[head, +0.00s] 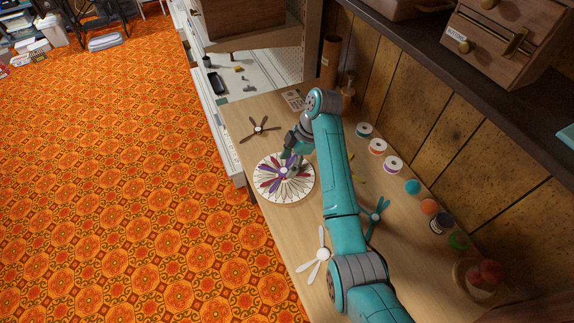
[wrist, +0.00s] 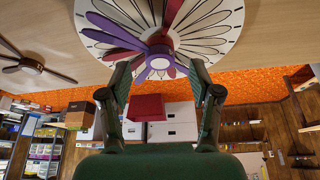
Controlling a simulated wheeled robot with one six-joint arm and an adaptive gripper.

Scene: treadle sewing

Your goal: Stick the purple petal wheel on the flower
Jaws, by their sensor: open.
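The flower (head: 264,191) is a round pale disc with outlined petals on the wooden table. The purple petal wheel (head: 292,162) lies over the flower's middle and also shows in the wrist view (wrist: 118,36), with a pale round hub. Dark red petals (head: 270,184) show among the purple ones; in the wrist view a red petal (wrist: 172,12) lies beside the purple. My gripper (head: 290,165) is open over the flower. In the wrist view its fingertips (wrist: 160,74) are apart on either side of the hub. I cannot tell how flat the purple wheel sits.
A brown petal wheel (head: 260,128) lies beyond the flower. A white one (head: 321,257) and a teal one (head: 376,217) lie nearer. Several thread spools (head: 378,147) line the wall side, with a red pincushion (head: 487,272) at the near end. The table's left edge is close to the flower.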

